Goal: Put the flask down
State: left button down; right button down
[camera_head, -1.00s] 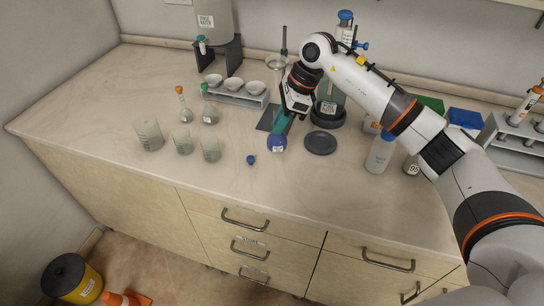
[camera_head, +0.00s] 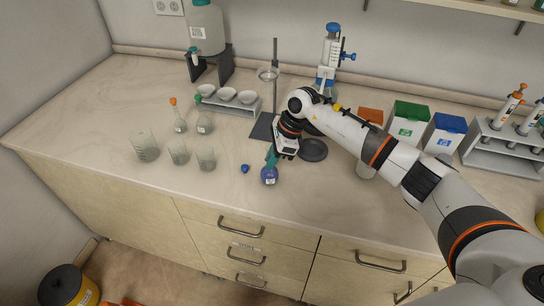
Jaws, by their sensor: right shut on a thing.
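The flask (camera_head: 269,176) has a round bulb with blue-violet liquid, a small label and a teal neck. It is near the front part of the bench, to the right of a small blue stopper (camera_head: 245,168). My right gripper (camera_head: 275,156) is shut on the flask's neck from above and behind. The flask looks slightly tilted, and I cannot tell whether its base touches the bench. My left gripper is not in view.
The bench top (camera_head: 90,110) is clear at the far left and front.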

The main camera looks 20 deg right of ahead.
jog(key=c, duration=1.4)
grip_release()
jog(key=shift+o, duration=0.3)
jog(key=b+v, duration=0.3)
jog(key=v, duration=0.9)
jog(key=shift+s+a+r, duration=0.1)
jog(key=shift+r, duration=0.05)
